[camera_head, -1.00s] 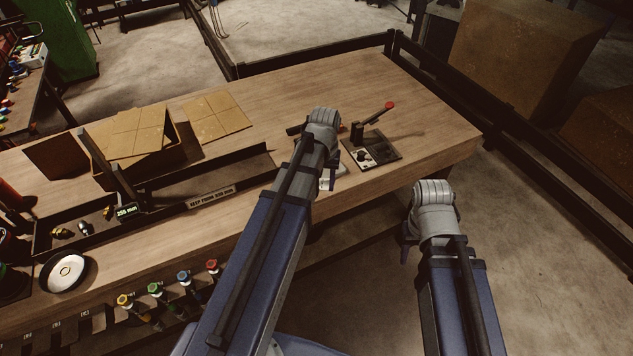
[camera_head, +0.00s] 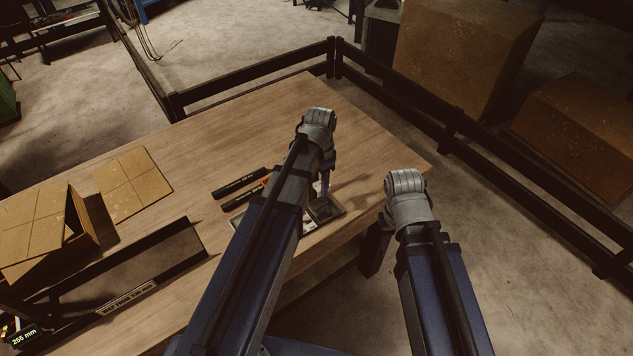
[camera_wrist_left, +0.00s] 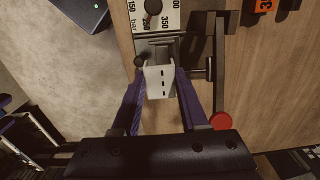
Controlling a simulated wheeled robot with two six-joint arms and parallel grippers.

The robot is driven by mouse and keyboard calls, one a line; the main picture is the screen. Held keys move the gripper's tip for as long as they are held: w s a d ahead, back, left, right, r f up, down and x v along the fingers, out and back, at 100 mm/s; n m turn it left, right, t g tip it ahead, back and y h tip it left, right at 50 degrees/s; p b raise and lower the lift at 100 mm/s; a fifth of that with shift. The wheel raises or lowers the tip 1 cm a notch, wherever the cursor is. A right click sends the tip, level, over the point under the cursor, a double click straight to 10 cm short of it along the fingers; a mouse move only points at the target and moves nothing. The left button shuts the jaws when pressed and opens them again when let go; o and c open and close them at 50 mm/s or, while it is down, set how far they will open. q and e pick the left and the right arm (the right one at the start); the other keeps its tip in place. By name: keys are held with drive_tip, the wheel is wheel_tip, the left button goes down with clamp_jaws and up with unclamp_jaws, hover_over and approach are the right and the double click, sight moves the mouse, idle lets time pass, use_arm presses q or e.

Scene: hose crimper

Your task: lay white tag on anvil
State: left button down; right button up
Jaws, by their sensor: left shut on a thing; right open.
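The white tag (camera_wrist_left: 160,82), a small plate with a row of dark marks, is between the blue fingers of my left gripper (camera_wrist_left: 161,98) in the left wrist view. The gripper is shut on it. The tag's far end is at the dark metal anvil area of the crimper (camera_wrist_left: 167,47); I cannot tell whether it touches. The crimper's lever has a red knob (camera_wrist_left: 221,121), right of the right finger. In the head view my left gripper (camera_head: 325,182) is over the crimper base (camera_head: 326,208), mostly hidden by its wrist. My right gripper (camera_head: 386,222) is off the table's edge, its fingers mostly hidden.
A pressure scale plate (camera_wrist_left: 165,18) marked in bar lies beyond the tag. A long tray (camera_head: 150,270), an open carton (camera_head: 45,225) and flat cardboard (camera_head: 132,184) lie on the left of the wooden table (camera_head: 260,130). The back of the table is clear. Dark rails surround it.

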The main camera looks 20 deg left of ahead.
sight(319, 203)
use_arm(q)
drive_tip(key=shift+w, duration=0.5)
drive_tip(key=shift+s, duration=0.1)
use_arm(e)
drive_tip(key=shift+w, duration=0.4)
drive_tip(key=shift+f, duration=0.1)
use_arm(q)
drive_tip(key=shift+f+b, duration=0.6)
drive_tip(key=shift+b, duration=0.05)
wheel_tip(319, 203, down, 6)
drive_tip(key=b, duration=0.6)
drive_tip(key=shift+f+b, duration=0.25)
drive_tip(key=shift+b, duration=0.05)
use_arm(e)
wheel_tip(319, 203, down, 8)
drive_tip(key=shift+r, duration=0.2)
use_arm(q)
drive_tip(key=shift+s+a, duration=0.1)
drive_tip(key=shift+s, duration=0.05)
drive_tip(key=shift+f+b, duration=0.5)
use_arm(e)
drive_tip(key=shift+f, duration=0.5)
